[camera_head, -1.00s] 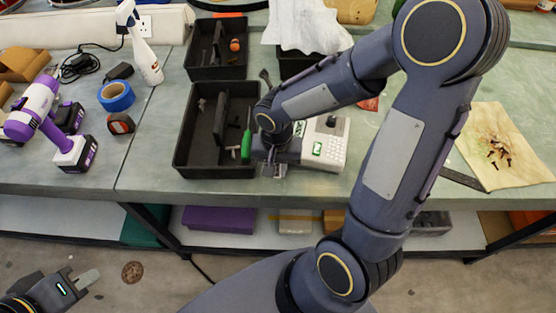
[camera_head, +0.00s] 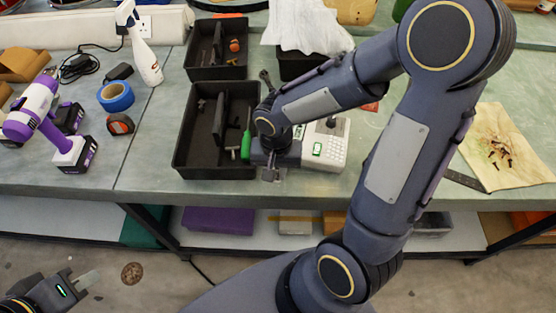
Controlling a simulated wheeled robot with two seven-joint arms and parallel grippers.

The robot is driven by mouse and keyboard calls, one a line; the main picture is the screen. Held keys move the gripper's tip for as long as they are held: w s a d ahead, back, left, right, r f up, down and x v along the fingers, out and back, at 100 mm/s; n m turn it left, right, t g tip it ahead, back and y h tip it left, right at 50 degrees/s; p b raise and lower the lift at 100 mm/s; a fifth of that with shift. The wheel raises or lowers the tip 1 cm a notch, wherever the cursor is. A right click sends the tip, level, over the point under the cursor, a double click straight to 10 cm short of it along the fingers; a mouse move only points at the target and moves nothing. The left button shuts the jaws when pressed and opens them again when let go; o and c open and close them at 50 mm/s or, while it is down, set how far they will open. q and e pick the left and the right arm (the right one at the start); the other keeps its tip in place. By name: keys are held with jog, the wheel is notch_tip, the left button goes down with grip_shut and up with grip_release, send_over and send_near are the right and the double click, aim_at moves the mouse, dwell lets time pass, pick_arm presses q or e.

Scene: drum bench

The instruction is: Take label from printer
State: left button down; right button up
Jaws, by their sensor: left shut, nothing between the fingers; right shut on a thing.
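The label printer (camera_head: 331,150), light grey with a keypad and a small green screen, sits on the bench to the right of a black tray. My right gripper (camera_head: 270,174) is at the printer's left end, near the bench's front edge, pointing down. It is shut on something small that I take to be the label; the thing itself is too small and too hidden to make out. My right forearm and wrist cover part of the printer's left side. My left gripper (camera_head: 88,281) is shut and empty, low at the left in front of the bench, over the floor.
The black divided tray (camera_head: 190,165) holds a green-handled tool (camera_head: 246,146) close beside my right gripper. A purple drill (camera_head: 40,115), blue tape (camera_head: 116,96), a tape measure (camera_head: 120,124) and a spray bottle (camera_head: 146,55) stand at left. Stained paper (camera_head: 520,165) lies at right.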

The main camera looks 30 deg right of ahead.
jog(key=shift+r+p, duration=0.8)
jog(key=shift+r, duration=0.25)
jog(key=shift+r+p, duration=1.8)
jog(key=shift+r, duration=0.65)
